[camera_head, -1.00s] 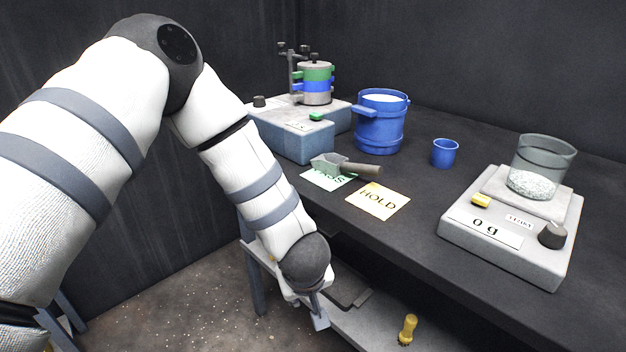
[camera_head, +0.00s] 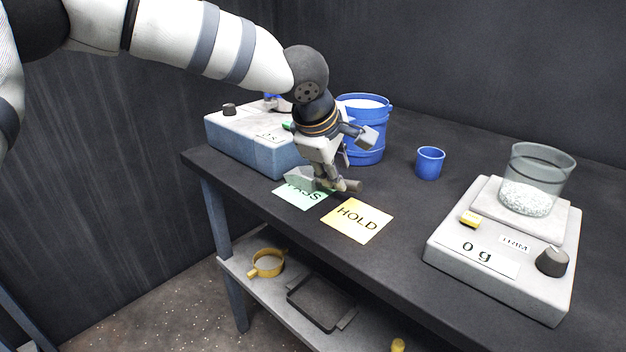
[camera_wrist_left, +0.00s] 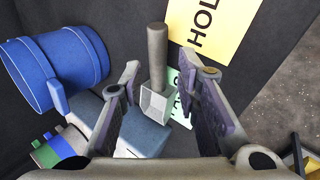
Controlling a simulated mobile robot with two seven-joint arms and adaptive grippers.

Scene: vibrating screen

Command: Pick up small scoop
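The small scoop (camera_head: 298,178) lies on the dark table, its grey pan by the green PASS card (camera_head: 303,196) and its brownish handle pointing right. My left gripper (camera_head: 337,178) is over the scoop from above and hides part of it. In the left wrist view the fingers (camera_wrist_left: 170,72) are spread apart, with the scoop's handle (camera_wrist_left: 157,55) and pan (camera_wrist_left: 156,103) showing in the gap between them. Whether the fingers touch the scoop cannot be told. My right gripper is not in view.
A blue bucket (camera_head: 364,144) of white material stands behind the gripper, beside the grey-blue shaker base (camera_head: 250,150). A yellow HOLD card (camera_head: 357,221) lies in front. A blue cup (camera_head: 430,163) and a scale (camera_head: 480,268) bearing a glass beaker (camera_head: 540,165) are at right.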

